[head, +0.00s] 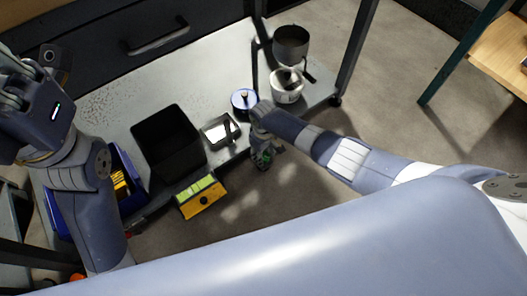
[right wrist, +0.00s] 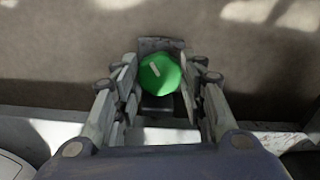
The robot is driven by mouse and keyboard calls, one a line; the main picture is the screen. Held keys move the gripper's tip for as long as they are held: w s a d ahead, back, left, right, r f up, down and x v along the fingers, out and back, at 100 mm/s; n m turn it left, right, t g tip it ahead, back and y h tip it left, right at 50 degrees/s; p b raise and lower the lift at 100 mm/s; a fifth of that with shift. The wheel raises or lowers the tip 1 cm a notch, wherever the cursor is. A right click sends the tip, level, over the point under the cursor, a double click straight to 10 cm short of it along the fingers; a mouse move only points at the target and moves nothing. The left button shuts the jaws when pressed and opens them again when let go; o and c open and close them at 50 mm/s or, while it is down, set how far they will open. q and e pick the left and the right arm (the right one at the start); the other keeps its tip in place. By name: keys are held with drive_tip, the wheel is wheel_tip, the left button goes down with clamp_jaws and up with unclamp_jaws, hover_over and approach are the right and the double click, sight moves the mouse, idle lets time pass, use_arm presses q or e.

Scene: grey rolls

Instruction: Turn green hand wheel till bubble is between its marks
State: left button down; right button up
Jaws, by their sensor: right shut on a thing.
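The green hand wheel (right wrist: 160,74) is a round green knob with a pale mark on its face, in the right wrist view. My right gripper (right wrist: 161,88) is around it, with a finger on each side, shut on the wheel. In the head view my right gripper (head: 264,152) points down at the front edge of the bench, and only a little green shows there. A yellow box with a bright green panel (head: 202,196) sits at the bench's front edge, left of that gripper. No bubble or marks can be made out. My left gripper (head: 14,88) is at the far left; its fingers are unclear.
A black open bin (head: 169,142), a small tray (head: 220,131), a blue-rimmed round pot (head: 244,102) and metal cups (head: 291,45) stand on the grey bench (head: 215,70). A blue crate (head: 122,178) is at the left. Open floor lies in front.

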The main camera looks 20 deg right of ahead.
sight(264, 156)
drive_tip(key=shift+s+n, duration=0.1)
drive_tip(key=shift+n, duration=1.5)
drive_tip(key=o, duration=1.1)
drive_tip(key=shift+f, duration=0.1)
wheel_tip(264, 156, up, 12)
drive_tip(key=shift+c, duration=0.4)
